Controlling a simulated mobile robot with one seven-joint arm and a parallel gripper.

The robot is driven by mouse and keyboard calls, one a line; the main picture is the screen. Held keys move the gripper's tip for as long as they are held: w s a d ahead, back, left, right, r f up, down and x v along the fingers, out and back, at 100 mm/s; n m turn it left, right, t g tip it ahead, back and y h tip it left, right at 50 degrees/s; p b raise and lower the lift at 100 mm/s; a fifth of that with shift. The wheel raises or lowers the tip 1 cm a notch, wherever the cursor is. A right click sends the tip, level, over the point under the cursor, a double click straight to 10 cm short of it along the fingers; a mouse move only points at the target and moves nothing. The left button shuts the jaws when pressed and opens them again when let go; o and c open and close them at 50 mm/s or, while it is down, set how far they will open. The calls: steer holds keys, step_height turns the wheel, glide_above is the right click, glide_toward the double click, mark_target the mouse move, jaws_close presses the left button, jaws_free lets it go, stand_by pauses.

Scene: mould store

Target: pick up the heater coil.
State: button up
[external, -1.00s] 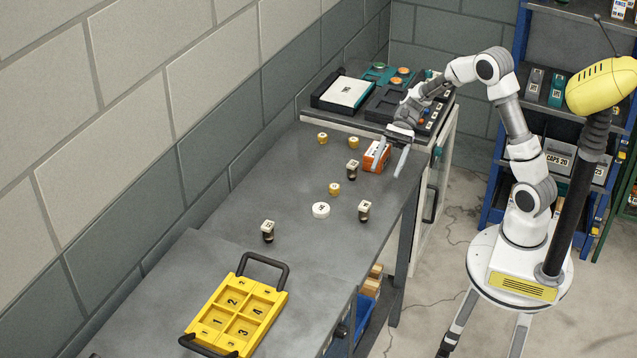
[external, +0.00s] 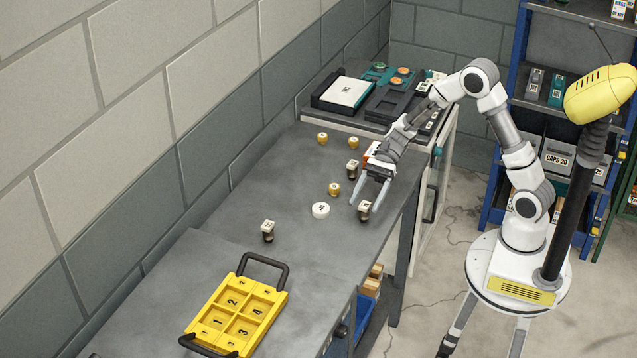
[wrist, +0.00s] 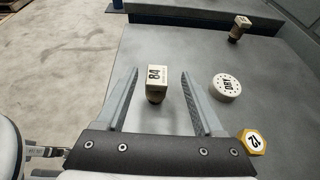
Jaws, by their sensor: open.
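No piece is readably marked as a heater coil. The likeliest is a small upright piece with a white block top marked 84 and a dark brownish lower part (external: 364,207). It stands on the grey bench near its right edge. In the wrist view, this piece (wrist: 157,76) is between the two fingers, with a gap on each side. My gripper (external: 366,204) is open and empty, fingers reaching toward the front of the bench. Two similar white-topped pieces stand on the bench, one behind my gripper (external: 352,168) and one further left (external: 268,226).
A white round DRY disc (wrist: 226,87) and a gold hexagonal piece marked 12 (wrist: 252,141) lie close to my gripper's right finger in the wrist view. A yellow numbered tray (external: 262,312) is at the front.

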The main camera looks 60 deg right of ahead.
mark_target(362, 211)
steer(key=x, duration=0.2)
steer(key=b+x, duration=0.1)
steer(key=x, duration=0.1)
steer(key=shift+s+f, duration=0.2)
steer(key=shift+f, duration=0.05)
steer(key=shift+w+a+f, duration=0.1)
steer(key=shift+a, duration=0.4)
steer(key=shift+c, duration=0.3)
jaws_close()
